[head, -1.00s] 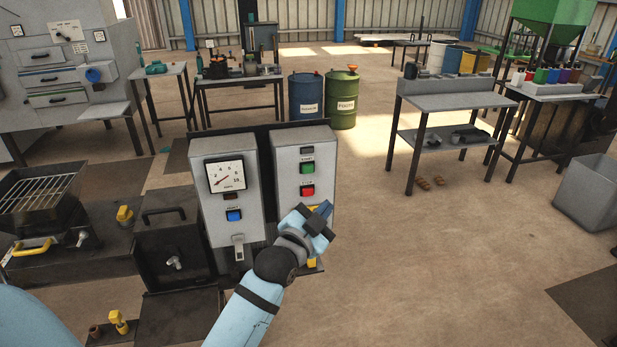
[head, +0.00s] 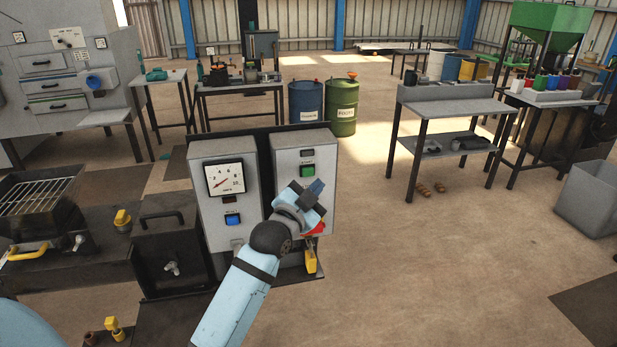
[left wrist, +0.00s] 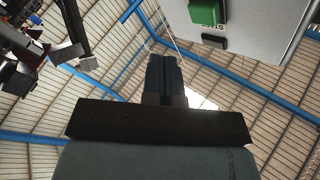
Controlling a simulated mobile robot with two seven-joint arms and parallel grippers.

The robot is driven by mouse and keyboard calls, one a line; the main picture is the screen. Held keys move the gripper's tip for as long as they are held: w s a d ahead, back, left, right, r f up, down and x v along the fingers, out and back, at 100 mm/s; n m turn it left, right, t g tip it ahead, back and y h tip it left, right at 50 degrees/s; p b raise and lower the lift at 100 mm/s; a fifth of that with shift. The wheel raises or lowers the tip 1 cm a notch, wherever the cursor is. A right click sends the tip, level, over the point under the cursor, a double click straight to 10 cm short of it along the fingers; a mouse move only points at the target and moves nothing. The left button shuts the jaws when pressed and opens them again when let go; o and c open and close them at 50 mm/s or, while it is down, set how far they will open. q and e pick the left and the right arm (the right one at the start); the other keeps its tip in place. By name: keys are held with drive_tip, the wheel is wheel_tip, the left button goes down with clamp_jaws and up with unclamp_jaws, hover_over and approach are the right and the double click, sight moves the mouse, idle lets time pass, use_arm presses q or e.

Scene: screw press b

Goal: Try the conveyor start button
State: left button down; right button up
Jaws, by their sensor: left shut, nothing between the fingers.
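The control box on the right (head: 288,160) carries a green start button (head: 308,170) with a label above it. The fingertips look apart from the button. My right gripper is not in view.
Beside it stands a second grey box with a dial (head: 225,178) and a blue button (head: 233,219). A yellow part (head: 310,262) hangs low on the right box. A dark cabinet (head: 170,255) stands at left.

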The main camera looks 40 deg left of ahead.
sight(308, 173)
use_arm(q)
drive_tip(key=shift+w+a, duration=1.05)
drive_tip(key=shift+a, duration=0.1)
idle(1.3)
drive_tip(key=shift+w+a+p, duration=0.25)
drive_tip(key=shift+a+p, duration=0.1)
drive_tip(key=shift+w+a, duration=0.3)
idle(0.7)
drive_tip(key=shift+s, duration=0.1)
drive_tip(key=shift+s+d+p, duration=0.5)
drive_tip(key=shift+d+p, duration=0.05)
drive_tip(key=shift+d, duration=0.1)
